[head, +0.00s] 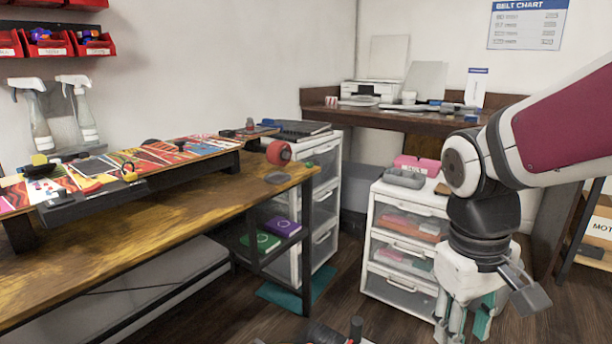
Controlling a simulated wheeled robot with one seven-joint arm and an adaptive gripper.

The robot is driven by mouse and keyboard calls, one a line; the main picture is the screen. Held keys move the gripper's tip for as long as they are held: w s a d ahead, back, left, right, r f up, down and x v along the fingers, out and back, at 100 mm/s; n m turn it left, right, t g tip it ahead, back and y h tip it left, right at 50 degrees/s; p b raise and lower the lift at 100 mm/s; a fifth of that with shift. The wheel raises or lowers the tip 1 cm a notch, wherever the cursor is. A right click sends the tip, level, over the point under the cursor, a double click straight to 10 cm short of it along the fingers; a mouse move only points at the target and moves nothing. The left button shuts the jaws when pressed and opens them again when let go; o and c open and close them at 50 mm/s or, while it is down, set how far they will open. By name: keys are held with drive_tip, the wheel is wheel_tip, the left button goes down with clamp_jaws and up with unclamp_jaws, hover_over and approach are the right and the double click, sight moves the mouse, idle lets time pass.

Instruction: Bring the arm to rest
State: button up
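My arm comes in from the right edge, with a maroon and white upper link and a dark wrist below it. My gripper (464,318) hangs down at the lower right, in front of the white drawer unit (412,205). Its fingers run to the bottom edge of the head view. I cannot tell whether they are open or shut, and no held thing is visible.
A wooden workbench (150,232) on the left bears a colourful board (110,172) on a dark stand, and an orange-red wheel (278,153). A desk (400,117) with a white printer (371,91) stands at the back. Floor shows between bench and drawers.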

drive_tip(key=s+a+r+m+y, duration=0.2)
drive_tip(key=s+m, duration=0.1)
drive_tip(key=s, duration=1.5)
wheel_tip(320, 180, up, 36)
drive_tip(key=t+p, duration=0.4)
drive_tip(key=p, duration=2.9)
drive_tip(key=shift+f+p, duration=0.2)
drive_tip(key=shift+p, duration=0.2)
drive_tip(key=shift+w, duration=0.1)
